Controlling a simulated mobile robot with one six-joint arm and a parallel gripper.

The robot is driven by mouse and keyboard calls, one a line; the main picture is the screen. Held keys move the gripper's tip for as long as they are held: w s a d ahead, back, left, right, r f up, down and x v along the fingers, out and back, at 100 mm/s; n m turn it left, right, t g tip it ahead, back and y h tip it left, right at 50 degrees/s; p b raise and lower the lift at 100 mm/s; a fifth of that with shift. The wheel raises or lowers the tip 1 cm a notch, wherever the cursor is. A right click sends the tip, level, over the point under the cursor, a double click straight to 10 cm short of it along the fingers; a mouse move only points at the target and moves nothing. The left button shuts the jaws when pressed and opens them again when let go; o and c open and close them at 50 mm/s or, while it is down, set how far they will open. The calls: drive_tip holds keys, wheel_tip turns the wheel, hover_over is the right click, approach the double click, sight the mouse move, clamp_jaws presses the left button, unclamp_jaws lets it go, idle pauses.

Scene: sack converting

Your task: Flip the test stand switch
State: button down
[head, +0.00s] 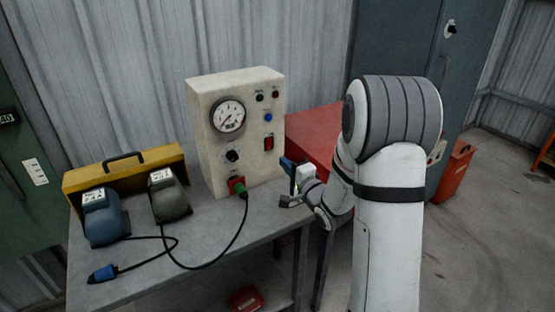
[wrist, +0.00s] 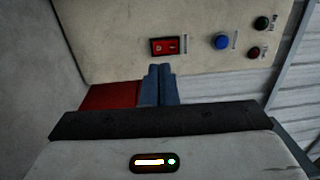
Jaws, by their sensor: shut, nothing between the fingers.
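The test stand (head: 207,150) is a beige box on the grey bench, with a gauge (head: 229,116), a black knob (head: 232,156) and small lamps or buttons on its front. Its switch (head: 269,142) is a red rocker in a dark frame at the right of the panel. In the wrist view, the switch (wrist: 165,46) lies just beyond my fingertips. My gripper (head: 287,164) is in front of the panel's right edge, below the switch. Its blue fingers (wrist: 160,68) are together and empty. I cannot tell whether they touch the panel, or which way the rocker is set.
A green plug (head: 239,188) with a black cable sits in the red socket low on the panel. A red surface (head: 318,135) is behind my gripper.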

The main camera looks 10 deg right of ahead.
drive_tip(key=v, duration=0.7)
drive_tip(key=shift+f, duration=0.15)
